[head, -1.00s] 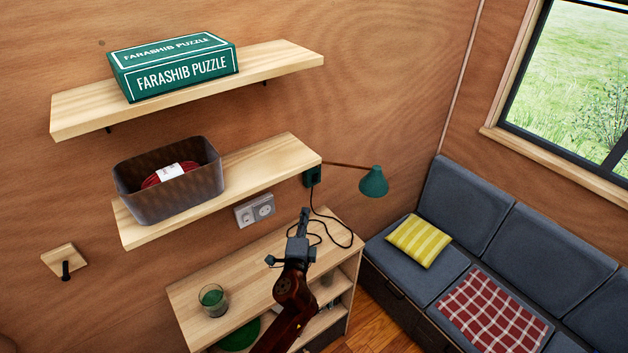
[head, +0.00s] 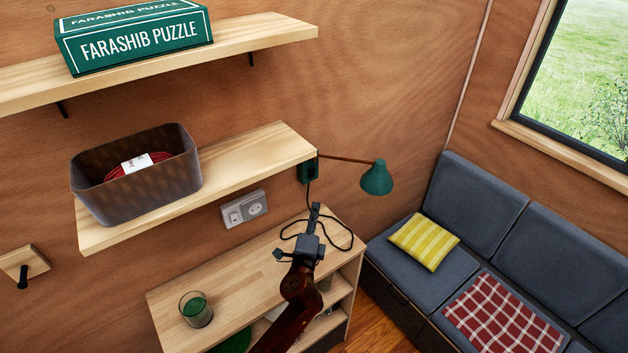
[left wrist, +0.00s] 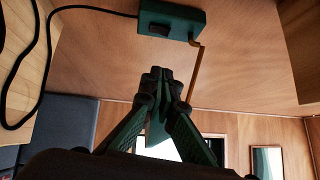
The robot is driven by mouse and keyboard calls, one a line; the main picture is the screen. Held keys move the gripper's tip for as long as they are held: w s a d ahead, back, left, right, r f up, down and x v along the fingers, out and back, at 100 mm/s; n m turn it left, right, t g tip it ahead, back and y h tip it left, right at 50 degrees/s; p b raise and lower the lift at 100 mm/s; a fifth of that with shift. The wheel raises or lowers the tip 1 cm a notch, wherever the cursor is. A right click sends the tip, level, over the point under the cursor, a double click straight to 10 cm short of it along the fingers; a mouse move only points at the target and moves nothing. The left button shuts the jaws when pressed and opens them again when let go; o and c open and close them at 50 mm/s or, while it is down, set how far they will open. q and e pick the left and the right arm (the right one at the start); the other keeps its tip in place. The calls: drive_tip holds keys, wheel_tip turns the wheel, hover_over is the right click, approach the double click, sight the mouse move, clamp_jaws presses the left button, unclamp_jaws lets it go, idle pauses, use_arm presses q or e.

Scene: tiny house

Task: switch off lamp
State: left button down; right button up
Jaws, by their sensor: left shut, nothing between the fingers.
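The green wall lamp has its shade (head: 376,178) at the end of a thin brown arm. Its green base box (head: 308,172) is on the wall at the right end of the lower shelf. In the left wrist view the base box (left wrist: 172,18) shows a dark switch (left wrist: 154,29) on it, with a black cord leaving its side. My left gripper (head: 315,211) is shut and empty, below the base box and above the cabinet. In the left wrist view its fingertips (left wrist: 157,75) point toward the box, apart from it, and cover part of the shade. My right gripper is not in view.
The lower shelf (head: 240,180) with a dark bin (head: 150,195) juts out left of the lamp. Below is a cabinet (head: 250,275) with a green glass (head: 196,310) and the looped cord. A grey sofa (head: 400,265) stands at the right.

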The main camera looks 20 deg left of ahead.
use_arm(q)
drive_tip(key=w, duration=0.1)
approach(315, 171)
drive_tip(key=w+d, duration=0.2)
drive_tip(key=w, duration=0.1)
drive_tip(key=shift+w+a+r+p, duration=0.15)
drive_tip(key=shift+w+a+p, duration=0.15)
drive_tip(key=shift+w+a, duration=0.4)
drive_tip(key=shift+w+a+r+p, duration=0.15)
drive_tip(key=shift+w+a+p, duration=0.15)
drive_tip(key=shift+w+a, duration=0.4)
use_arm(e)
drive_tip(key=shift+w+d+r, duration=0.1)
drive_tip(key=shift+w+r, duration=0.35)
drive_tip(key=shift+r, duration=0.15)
